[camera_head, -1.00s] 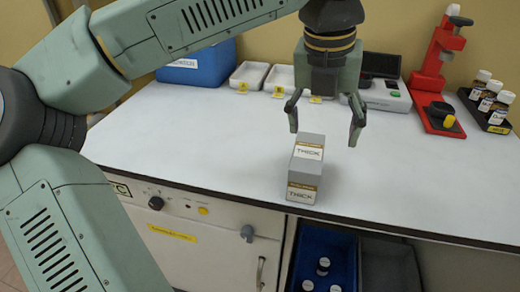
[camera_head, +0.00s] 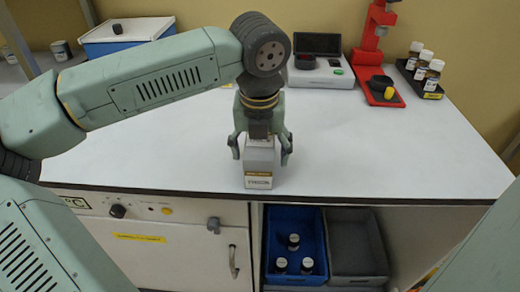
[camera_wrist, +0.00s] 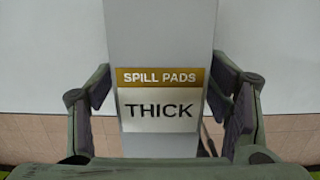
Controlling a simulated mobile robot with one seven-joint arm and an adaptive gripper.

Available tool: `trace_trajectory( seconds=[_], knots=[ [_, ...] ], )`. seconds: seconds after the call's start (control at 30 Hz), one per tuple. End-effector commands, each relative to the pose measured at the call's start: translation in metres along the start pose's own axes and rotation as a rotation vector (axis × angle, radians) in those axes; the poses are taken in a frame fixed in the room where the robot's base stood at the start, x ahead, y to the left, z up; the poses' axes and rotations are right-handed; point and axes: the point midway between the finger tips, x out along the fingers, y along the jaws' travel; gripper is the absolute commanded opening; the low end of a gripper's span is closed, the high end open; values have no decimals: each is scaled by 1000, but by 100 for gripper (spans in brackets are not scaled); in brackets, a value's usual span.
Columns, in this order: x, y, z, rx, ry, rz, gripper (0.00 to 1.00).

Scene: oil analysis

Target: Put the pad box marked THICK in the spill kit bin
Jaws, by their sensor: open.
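The grey pad box (camera_head: 259,164) stands upright near the front edge of the white bench top. Its label reads SPILL PADS and THICK in the wrist view (camera_wrist: 160,50). My gripper (camera_head: 260,152) points down over the box, with one open finger on each side of it. In the wrist view the fingers flank the box, with a gap visible at each side near the label. The spill kit bin cannot be told for certain; a blue bin (camera_head: 270,235) with several dark bottles and an empty-looking grey bin (camera_head: 355,245) sit in the opening below the bench.
A white instrument (camera_head: 320,68), a red stand (camera_head: 378,45) and a rack of bottles (camera_head: 420,75) stand at the back right. A blue box with a white lid (camera_head: 125,32) is at the back left. The bench around the pad box is clear.

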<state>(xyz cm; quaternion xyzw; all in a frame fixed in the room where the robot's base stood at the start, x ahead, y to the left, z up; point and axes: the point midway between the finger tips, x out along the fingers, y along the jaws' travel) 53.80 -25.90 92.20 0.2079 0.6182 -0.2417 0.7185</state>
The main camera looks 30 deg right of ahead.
Motion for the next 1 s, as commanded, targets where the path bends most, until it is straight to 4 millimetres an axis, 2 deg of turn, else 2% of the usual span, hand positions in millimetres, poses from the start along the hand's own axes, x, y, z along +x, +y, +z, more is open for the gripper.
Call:
trace_trajectory(
  seconds=[0.2, 1.0],
  knots=[
    [1, 0, 0, 0, 0, 0, 72],
    [1, 0, 0, 0, 0, 0, 18]
  ],
)
